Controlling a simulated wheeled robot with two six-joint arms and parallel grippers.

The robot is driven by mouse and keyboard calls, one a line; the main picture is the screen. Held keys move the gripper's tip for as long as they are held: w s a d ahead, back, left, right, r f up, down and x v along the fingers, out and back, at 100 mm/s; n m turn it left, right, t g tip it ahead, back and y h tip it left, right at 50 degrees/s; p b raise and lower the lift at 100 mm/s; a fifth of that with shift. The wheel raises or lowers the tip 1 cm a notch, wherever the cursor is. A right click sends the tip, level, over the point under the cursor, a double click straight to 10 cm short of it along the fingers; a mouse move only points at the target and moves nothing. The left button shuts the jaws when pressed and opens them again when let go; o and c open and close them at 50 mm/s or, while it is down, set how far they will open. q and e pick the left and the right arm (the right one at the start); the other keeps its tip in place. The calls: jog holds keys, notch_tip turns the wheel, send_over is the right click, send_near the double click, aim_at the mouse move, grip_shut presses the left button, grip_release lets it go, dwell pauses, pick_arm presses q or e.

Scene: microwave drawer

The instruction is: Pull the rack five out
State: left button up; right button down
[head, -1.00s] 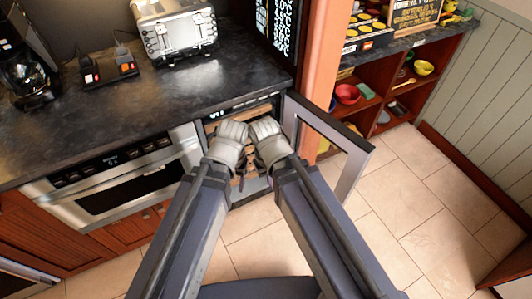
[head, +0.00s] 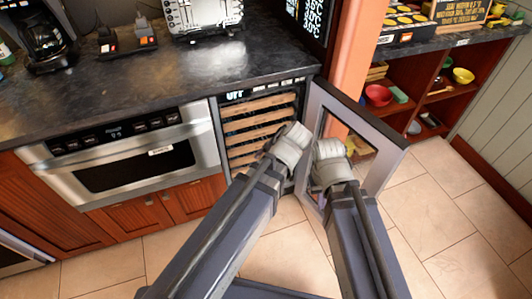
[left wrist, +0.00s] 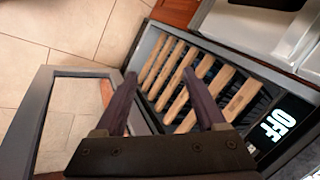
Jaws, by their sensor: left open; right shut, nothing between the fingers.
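The open wine cooler (head: 219,125) stands under the counter, with several wooden-fronted racks (head: 258,115) stacked inside. In the left wrist view the rack fronts (left wrist: 238,98) run as parallel slats beside an "OFF" display, none clearly pulled out. Rack five is not marked. My left gripper (head: 296,133) is at the cooler's right side, in front of the lower racks; its fingers are hidden in the head view. In the left wrist view it is open (left wrist: 160,78), its fingers over the slats with no rack visibly held. My right gripper (head: 328,150) is shut and empty, in front of the open door.
The cooler's glass door (head: 388,142) is swung open to the right. A steel oven (head: 130,160) is at the left, under the dark counter (head: 150,85). Red shelves (head: 400,110) stand at the right. Tiled floor (head: 450,215) is free in front.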

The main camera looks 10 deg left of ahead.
pick_arm(q)
jog(key=w+a+f+m+t+y+b, duration=0.1)
jog(key=w+a+f+t+y+b, duration=0.15)
jog(key=w+f+b, duration=0.65)
jog(key=w+a+f+m+t+y+b, duration=0.1)
jog(key=w+a+f+t+y+b, duration=0.15)
jog(key=f+b, duration=0.7)
jog(key=m+t+b, duration=0.5)
jog(key=t+b, duration=0.2)
jog(key=b, duration=1.7)
send_near(260, 145)
jog(key=w+a+f, duration=0.1)
jog(key=w, duration=0.2)
jog(key=shift+a+f+m, duration=0.15)
jog(key=shift+m, duration=0.15)
jog(key=shift+w+a, duration=0.1)
jog(key=x, duration=0.7)
jog(key=shift+w+a, duration=0.15)
jog(key=shift+a, duration=0.1)
jog(key=shift+c, duration=0.3)
grip_shut()
